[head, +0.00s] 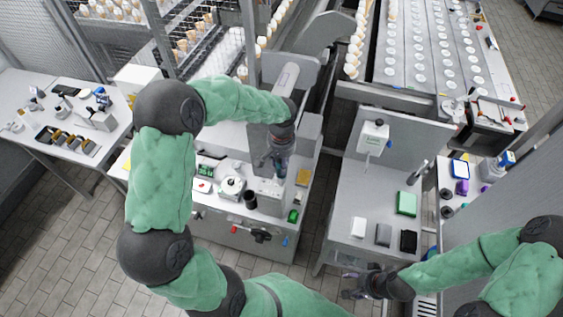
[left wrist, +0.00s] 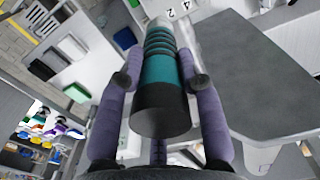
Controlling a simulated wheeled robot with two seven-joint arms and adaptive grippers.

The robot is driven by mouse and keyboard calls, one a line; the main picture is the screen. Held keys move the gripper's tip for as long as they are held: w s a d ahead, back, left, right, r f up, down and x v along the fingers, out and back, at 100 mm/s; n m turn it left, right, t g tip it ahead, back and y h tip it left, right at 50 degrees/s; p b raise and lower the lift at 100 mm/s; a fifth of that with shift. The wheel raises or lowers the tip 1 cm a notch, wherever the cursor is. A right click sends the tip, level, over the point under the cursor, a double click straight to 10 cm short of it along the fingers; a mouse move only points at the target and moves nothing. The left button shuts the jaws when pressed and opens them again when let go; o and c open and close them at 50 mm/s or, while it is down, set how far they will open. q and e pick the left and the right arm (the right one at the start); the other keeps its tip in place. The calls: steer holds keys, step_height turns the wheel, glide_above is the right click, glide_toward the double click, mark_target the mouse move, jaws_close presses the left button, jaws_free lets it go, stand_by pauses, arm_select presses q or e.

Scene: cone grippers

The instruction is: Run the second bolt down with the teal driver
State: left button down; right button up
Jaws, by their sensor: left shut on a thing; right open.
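My left gripper (head: 276,158) is above the left worktable. In the head view a small grey block (head: 270,198) stands below the gripper. I cannot make out any bolt. My right gripper (head: 360,284) is open and empty near the front edge of the right worktable.
The left worktable (head: 275,235) carries a round white-topped device (head: 232,186), a black cup (head: 250,200) and a green item (head: 293,215). A grey upright machine housing (head: 288,80) stands close behind the left gripper.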

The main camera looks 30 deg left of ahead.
arm_select(q)
steer(key=shift+f+b, duration=0.8)
steer(key=shift+f, duration=0.15)
stand_by(0.7)
steer(key=shift+s+f, duration=0.15)
steer(key=shift+f, duration=0.05)
stand_by(1.1)
